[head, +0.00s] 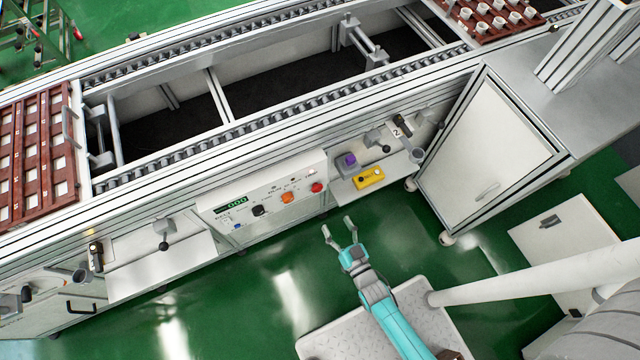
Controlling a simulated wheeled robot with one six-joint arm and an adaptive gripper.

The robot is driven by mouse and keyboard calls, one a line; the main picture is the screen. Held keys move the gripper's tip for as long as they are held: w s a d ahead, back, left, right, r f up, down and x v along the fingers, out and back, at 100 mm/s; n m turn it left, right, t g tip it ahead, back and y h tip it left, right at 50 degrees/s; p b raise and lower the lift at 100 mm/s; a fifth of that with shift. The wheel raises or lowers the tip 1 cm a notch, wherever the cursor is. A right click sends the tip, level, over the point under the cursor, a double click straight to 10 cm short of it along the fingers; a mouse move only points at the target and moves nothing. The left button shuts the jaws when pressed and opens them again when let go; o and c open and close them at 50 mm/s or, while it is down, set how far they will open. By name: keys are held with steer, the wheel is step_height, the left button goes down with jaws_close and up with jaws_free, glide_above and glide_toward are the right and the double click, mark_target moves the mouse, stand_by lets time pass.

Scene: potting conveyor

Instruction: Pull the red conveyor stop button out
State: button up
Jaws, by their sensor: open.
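The red stop button (317,187) is a small round knob at the right end of the white control panel (262,222) on the conveyor's front. Whether it is pressed in or out is too small to tell. My gripper (337,227) is open and empty in front of the panel, below and slightly right of the red button in the picture. Its two fingers are spread, point toward the panel and are apart from it.
An orange knob (287,197) and a black knob (259,210) sit left of the red button. A shelf at right holds a yellow box (369,178) and a purple item (346,161). A white cabinet (490,150) stands further right. Green floor is clear at left.

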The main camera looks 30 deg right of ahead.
mark_target(318, 190)
steer(key=w, duration=0.9)
steer(key=w+f, duration=0.1)
steer(key=w, duration=0.3)
steer(key=shift+w+d+f, duration=0.1)
steer(key=shift+w+d, duration=0.05)
steer(key=shift+w, duration=0.25)
